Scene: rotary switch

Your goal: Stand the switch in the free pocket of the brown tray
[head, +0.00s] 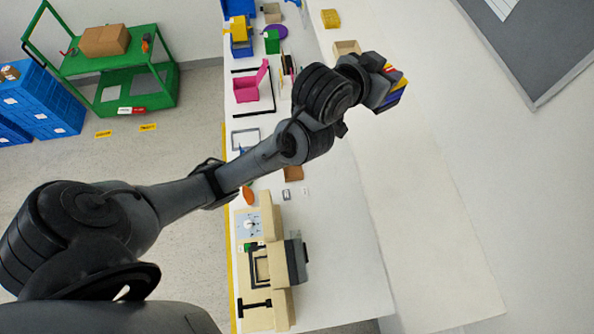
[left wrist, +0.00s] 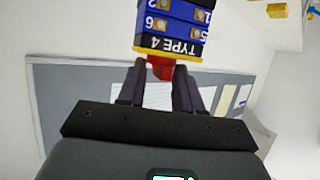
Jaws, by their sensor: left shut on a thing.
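My left gripper (head: 388,84) is shut on the switch and holds it up in the air above the far right part of the bench. The switch (left wrist: 172,25) has a blue body with numbered terminals, a black "TYPE 4" label, a yellow plate and a red knob. In the left wrist view the fingers (left wrist: 160,72) grip the red knob. In the head view only some coloured edges of the switch (head: 396,92) show. A small brown thing (head: 293,173) lies partly behind my left arm; I cannot tell whether it is the tray. No free pocket can be made out. My right gripper is not in view.
A beige machine (head: 262,285) stands at the near end of the white bench. A pink holder (head: 247,90), a light open box (head: 346,47) and coloured bins (head: 240,35) stand further off. The bench right of my arm is clear, up to the wall.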

